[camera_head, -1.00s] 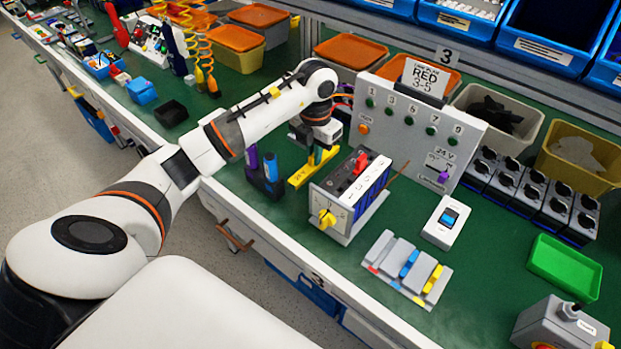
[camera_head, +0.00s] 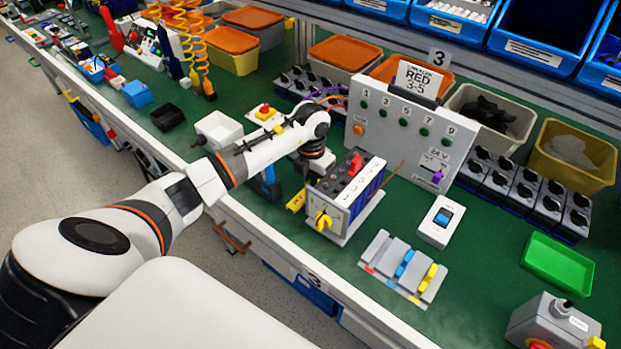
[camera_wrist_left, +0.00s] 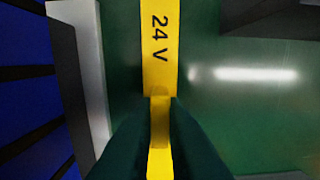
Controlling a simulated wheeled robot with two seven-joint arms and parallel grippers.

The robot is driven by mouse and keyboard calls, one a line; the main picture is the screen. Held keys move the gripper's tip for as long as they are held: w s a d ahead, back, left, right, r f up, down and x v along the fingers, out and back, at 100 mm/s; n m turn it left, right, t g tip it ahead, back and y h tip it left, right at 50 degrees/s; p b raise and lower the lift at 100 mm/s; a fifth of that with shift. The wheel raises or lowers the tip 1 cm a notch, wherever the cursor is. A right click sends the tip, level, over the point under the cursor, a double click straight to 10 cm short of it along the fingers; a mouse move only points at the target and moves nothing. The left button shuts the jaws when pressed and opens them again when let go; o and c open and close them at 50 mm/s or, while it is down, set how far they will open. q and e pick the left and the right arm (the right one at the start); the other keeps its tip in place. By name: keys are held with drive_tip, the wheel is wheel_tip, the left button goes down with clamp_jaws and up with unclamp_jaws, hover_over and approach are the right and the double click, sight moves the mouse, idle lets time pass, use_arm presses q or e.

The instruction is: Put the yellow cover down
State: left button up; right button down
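The yellow cover (camera_head: 296,201) is a yellow bar marked "24 V". In the head view it shows just left of the grey switch box with the yellow knob (camera_head: 322,220); the rest is hidden behind my wrist and the box. In the left wrist view the cover (camera_wrist_left: 159,60) runs lengthwise over green bench, and my left gripper (camera_wrist_left: 160,112) has its dark fingers on both sides of its narrow yellow rib, shut on it. I cannot tell whether the cover touches the bench. My right gripper is in no view.
The grey panel (camera_head: 400,150) with a "RED 3-5" card stands behind the box. A white rocker switch (camera_head: 441,222) and a plate with coloured levers (camera_head: 403,268) lie to the right. A blue holder (camera_head: 266,184) is partly hidden by my arm.

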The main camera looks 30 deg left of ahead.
use_arm(q)
drive_tip(key=o, duration=0.4)
drive_tip(key=shift+o, duration=0.2)
drive_tip(key=shift+r, duration=0.3)
wheel_tip(320, 180, up, 12)
drive_tip(key=b, duration=0.1)
drive_tip(key=shift+f, duration=0.15)
drive_tip(key=shift+f, duration=0.1)
